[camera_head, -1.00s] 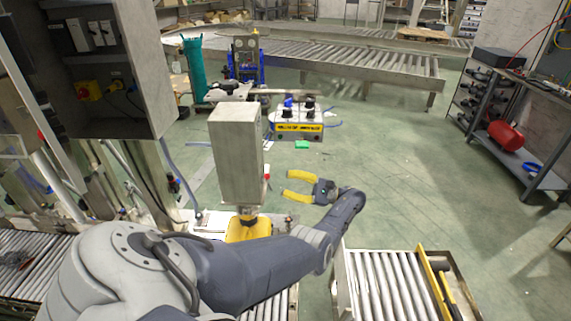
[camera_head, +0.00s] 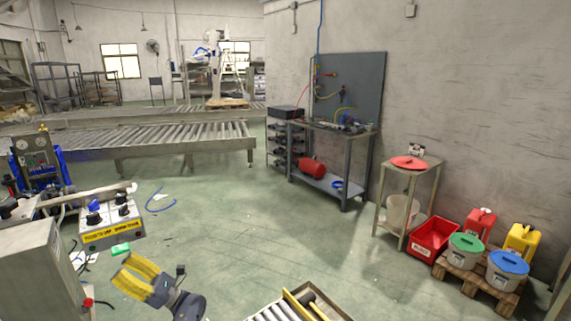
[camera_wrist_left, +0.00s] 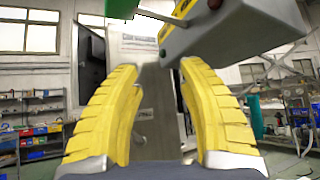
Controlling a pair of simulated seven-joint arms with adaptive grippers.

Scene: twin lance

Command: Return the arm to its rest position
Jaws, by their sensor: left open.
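My left gripper (camera_head: 136,276) has yellow ribbed fingers and shows at the lower left in the head view. It is open, with nothing between its fingers. In the left wrist view both yellow fingers (camera_wrist_left: 160,85) stand apart, with a grey box shape beyond them at the upper right. In the head view the gripper is in front of the control box (camera_head: 108,222) with black knobs and a yellow label, and to the right of a grey metal box (camera_head: 45,275). A small green block (camera_head: 121,249) shows just above the fingers. My right gripper is not in view.
A roller conveyor (camera_head: 170,140) crosses the back. A grey workbench (camera_head: 335,150) stands by the wall, with a small table (camera_head: 408,185) to its right. Buckets and cans stand on a pallet (camera_head: 470,283) at lower right. The floor between is mostly clear.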

